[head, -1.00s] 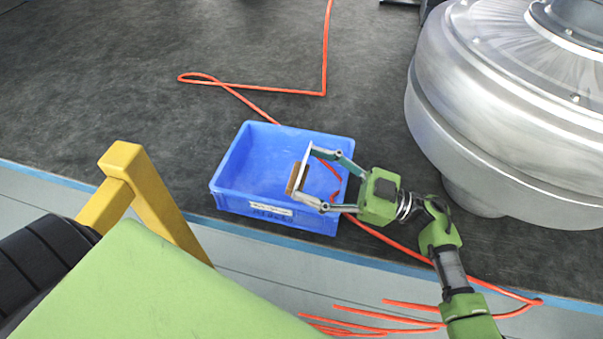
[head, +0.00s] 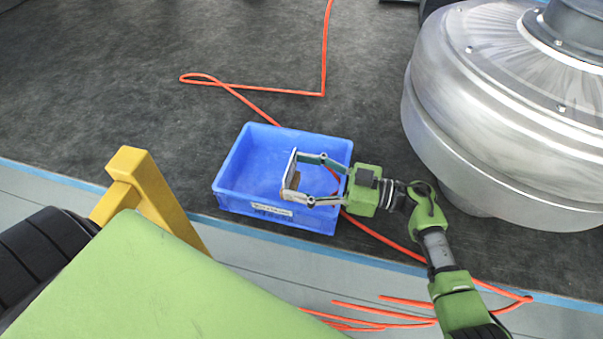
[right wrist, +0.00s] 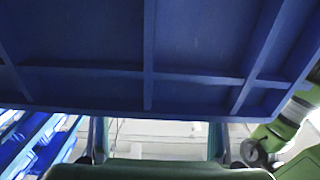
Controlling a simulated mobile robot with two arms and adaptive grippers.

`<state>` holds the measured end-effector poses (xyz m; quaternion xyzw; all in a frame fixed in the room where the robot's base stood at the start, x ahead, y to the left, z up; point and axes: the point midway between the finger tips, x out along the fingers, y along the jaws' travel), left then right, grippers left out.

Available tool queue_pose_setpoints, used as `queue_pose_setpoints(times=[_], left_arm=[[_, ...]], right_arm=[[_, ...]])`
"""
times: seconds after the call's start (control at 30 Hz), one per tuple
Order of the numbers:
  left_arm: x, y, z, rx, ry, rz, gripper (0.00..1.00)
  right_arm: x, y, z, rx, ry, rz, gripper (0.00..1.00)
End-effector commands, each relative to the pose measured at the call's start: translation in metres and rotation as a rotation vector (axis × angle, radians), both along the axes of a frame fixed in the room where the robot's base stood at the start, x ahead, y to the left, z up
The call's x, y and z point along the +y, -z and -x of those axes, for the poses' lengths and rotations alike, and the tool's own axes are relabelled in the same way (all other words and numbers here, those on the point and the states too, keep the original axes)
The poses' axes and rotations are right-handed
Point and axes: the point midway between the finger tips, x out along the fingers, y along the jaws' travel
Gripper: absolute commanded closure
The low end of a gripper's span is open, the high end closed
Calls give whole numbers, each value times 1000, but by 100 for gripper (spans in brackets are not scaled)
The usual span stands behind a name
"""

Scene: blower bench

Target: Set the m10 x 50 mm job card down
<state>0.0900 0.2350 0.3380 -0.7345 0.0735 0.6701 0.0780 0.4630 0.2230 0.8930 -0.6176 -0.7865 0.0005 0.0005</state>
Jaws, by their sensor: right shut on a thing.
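My right gripper (head: 291,175) is over the blue bin (head: 232,190), its two fingers spread wide. It is shut on a thin, pale and brown piece, the job card (head: 290,168), which spans the gap between the fingertips. The card is seen nearly edge-on, so its print cannot be read. I cannot tell whether it touches the bin. In the right wrist view my fingers (right wrist: 156,140) show dark at the bottom, and the card cannot be made out there. My left gripper is not in view.
The bin has a white label (head: 271,209) on its front wall. A large metal blower housing (head: 500,110) stands to the right. An orange cord (head: 255,110) runs across the dark bench top (head: 120,90). A ribbed blue surface (right wrist: 200,40) fills the upper right wrist view.

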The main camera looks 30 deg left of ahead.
Motion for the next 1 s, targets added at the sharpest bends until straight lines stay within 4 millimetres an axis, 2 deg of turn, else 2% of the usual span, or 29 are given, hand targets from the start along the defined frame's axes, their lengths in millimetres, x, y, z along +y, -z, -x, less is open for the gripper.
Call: queue_pose_setpoints(times=[0.57, 0.6, 0.63, 1.0], left_arm=[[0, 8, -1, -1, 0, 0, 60], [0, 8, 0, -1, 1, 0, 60], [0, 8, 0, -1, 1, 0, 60], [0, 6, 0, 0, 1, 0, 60]], right_arm=[[0, 12, 0, 0, 1, -1, 57], [0, 12, 0, 0, 0, -1, 28], [0, 12, 0, 0, 0, -1, 20], [0, 10, 0, -1, 0, -1, 19]])
